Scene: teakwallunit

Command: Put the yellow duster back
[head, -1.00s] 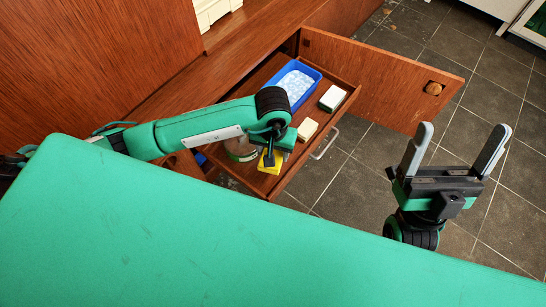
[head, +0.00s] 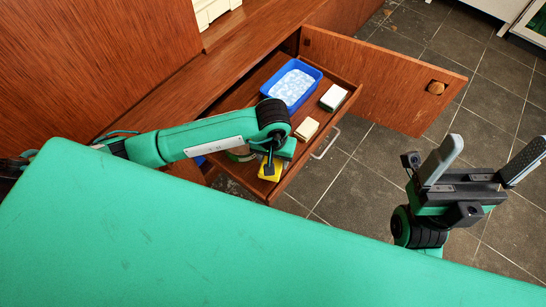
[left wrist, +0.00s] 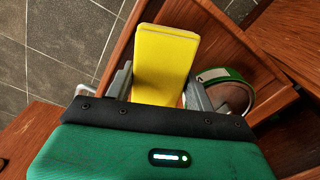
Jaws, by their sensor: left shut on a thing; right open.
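The yellow duster (left wrist: 164,62) is between the fingers of my left gripper (left wrist: 160,88) in the left wrist view, and the gripper is shut on it. In the head view the duster (head: 270,171) shows under the left gripper (head: 272,165), over the near end of the open wooden drawer (head: 318,144). I cannot tell whether the duster touches the drawer floor. My right gripper (head: 482,168) is open and empty, above the tiled floor at the right.
The drawer also holds a blue tray (head: 314,76) with pale contents, a white-topped block (head: 333,97) and a cream block (head: 306,129). A round green-rimmed thing (left wrist: 218,76) lies beside the duster. An open wooden door (head: 385,80) stands behind the drawer.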

